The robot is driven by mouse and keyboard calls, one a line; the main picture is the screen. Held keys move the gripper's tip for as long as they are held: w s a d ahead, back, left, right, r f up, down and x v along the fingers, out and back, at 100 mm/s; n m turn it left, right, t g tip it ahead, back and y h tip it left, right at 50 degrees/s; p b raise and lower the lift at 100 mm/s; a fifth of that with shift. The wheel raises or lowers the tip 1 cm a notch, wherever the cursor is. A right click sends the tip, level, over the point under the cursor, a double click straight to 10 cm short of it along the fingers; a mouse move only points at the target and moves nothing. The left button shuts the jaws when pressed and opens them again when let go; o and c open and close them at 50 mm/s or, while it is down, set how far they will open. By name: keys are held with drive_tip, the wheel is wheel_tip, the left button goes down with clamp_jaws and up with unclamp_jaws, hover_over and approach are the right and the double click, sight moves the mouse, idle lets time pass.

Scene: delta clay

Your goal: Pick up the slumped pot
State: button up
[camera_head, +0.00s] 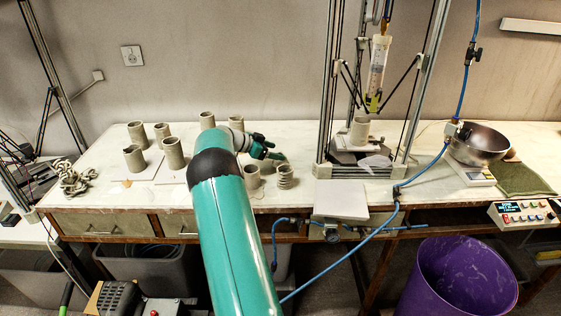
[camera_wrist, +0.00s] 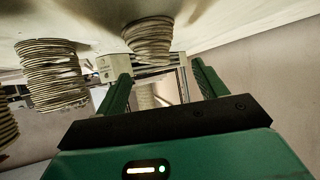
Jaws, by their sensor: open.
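My gripper (camera_head: 277,154) is over the middle of the table, its jaws pointing right. In the wrist view its two green fingers (camera_wrist: 162,80) are apart with nothing between them. A short grey ridged pot (camera_head: 285,177) stands near the table's front edge, just below and right of my gripper; it looks squat and uneven, likely the slumped pot. The wrist view is turned over, with the table at the top. There, a tapering, leaning ridged pot (camera_wrist: 150,40) shows beyond the fingertips, apart from them; I cannot tell for certain that it is the same pot.
A pot (camera_head: 253,176) stands close left of the ridged one. Several more pots (camera_head: 173,153) stand at the left and back. The printer frame (camera_head: 324,95) rises to the right, with a pot (camera_head: 359,130) inside. A ragged ridged pot (camera_wrist: 50,72) shows in the wrist view.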

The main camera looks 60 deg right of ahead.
sight(284, 153)
drive_tip(key=x, duration=0.5)
drive_tip(key=shift+s+a+f, duration=0.2)
drive_tip(key=shift+s+f, duration=0.05)
drive_tip(key=shift+f, duration=0.1)
drive_tip(key=shift+r, duration=0.1)
drive_tip(key=c, duration=1.1)
